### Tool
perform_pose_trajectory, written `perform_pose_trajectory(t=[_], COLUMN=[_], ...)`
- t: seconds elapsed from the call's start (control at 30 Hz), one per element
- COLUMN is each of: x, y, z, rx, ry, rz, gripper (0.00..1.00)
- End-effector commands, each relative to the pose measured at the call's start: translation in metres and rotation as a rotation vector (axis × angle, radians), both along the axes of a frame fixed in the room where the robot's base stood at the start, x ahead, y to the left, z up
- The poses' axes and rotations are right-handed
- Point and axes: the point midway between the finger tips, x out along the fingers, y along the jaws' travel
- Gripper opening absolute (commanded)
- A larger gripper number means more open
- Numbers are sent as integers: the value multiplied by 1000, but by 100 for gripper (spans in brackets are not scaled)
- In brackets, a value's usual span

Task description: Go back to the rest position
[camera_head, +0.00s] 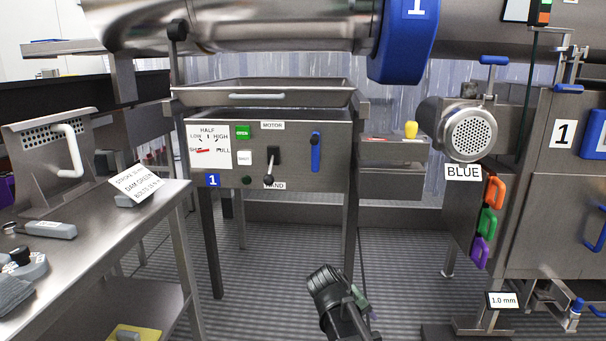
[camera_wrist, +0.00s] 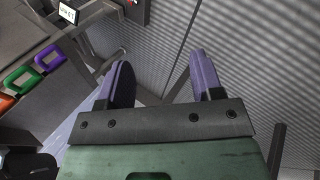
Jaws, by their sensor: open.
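My gripper (camera_wrist: 160,75) shows in the wrist view, with two purple-grey fingers standing well apart on a dark crossbar and a green body. In the head view, a dark part of my arm rises at the bottom middle, above the floor and in front of the control panel. I cannot make out the fingers there.
A steel table (camera_head: 150,205) with tools and a label stands at the left. The control panel (camera_head: 330,150) stands behind my arm. At the right, a machine cabinet (camera_head: 540,230) carries an orange handle (camera_head: 495,192), a green handle (camera_head: 488,221) and a purple handle (camera_head: 480,252). The ribbed floor (camera_head: 270,265) between is clear.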

Motion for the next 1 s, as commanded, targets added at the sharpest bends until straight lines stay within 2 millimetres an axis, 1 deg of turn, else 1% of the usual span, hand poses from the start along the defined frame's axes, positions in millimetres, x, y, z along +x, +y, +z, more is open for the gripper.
perform_pose_trajectory(t=[0.03, 0.07, 0.1, 0.17, 0.2, 0.27, 0.3, 0.33, 0.37, 0.4, 0.47, 0.57, 0.6, 0.67, 0.7, 0.77, 0.8, 0.87, 0.9, 1.0], x=[-32, -47, -66, -95, -111, -129, -138, -141, -141, -137, -136, -136, -136, -135, -135, -135, -135, -135, -135, -135], y=[-4, -2, -1, 1, 2, -2, -11, -19, -27, -35, -32, -31, -31, -31, -31, -31, -31, -31, -31, -31], z=[20, 23, 30, 47, 59, 78, 92, 102, 113, 129, 154, 202, 225, 262, 287, 324, 348, 384, 407, 453], rx=[120, 195, 292, 431, 507, 584, 600, 597, 597, 598, 596, 595, 595, 594, 594, 594, 594, 593, 593, 593], ry=[26, 42, 62, 88, 99, 105, 100, 94, 87, 81, 83, 84, 84, 84, 84, 84, 84, 84, 84, 84], rz=[-42, -65, -96, -143, -167, -201, -225, -242, -261, -281, -272, -271, -271, -269, -269, -269, -269, -268, -268, -268], gripper=[60, 60, 60, 60, 60, 60, 60, 60, 60, 60, 60, 60, 60, 60, 60, 60, 60, 60, 60, 60])
